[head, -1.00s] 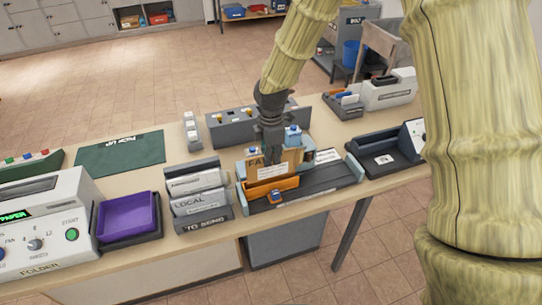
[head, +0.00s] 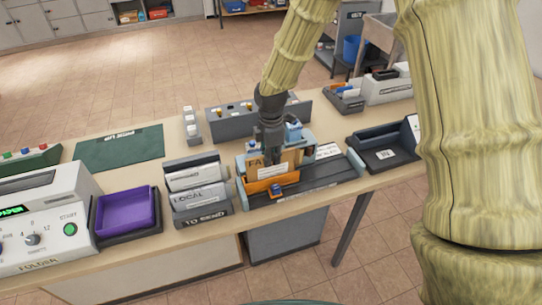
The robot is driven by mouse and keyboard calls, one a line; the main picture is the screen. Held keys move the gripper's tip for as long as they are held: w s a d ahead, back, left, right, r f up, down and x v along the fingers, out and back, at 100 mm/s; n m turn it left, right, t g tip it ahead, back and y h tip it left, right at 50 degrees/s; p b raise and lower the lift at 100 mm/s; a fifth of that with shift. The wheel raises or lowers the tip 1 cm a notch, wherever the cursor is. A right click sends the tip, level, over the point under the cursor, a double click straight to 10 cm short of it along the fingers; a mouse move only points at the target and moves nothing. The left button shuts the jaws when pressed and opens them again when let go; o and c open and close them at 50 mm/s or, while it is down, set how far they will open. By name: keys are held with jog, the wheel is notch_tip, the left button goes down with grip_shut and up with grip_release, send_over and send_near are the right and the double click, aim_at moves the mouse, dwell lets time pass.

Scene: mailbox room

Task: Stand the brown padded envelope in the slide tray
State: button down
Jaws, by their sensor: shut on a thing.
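The brown padded envelope (head: 287,157) stands upright in the slide tray (head: 318,197), at the tray's left part, behind an orange piece. My gripper (head: 270,150) points down from above and is shut on the envelope's upper edge. The fingertips and the envelope's lower part are hard to make out. A tan card marked "FA" and a white label show just in front of it. I cannot tell whether the envelope touches the tray floor.
An orange holder (head: 272,186) with a blue clip is at the tray's front left. A grey box (head: 232,124) is behind. The green mat (head: 118,150) is bare.

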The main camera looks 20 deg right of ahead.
jog(key=shift+s+f+b, duration=0.1)
jog(key=shift+f+b, duration=0.25)
jog(key=shift+f, duration=0.75)
jog(key=c, duration=1.5)
grip_release()
jog(key=shift+o, duration=0.2)
jog(key=shift+r, duration=0.1)
jog(key=shift+r+p, duration=2.95)
jog(key=shift+r, duration=0.55)
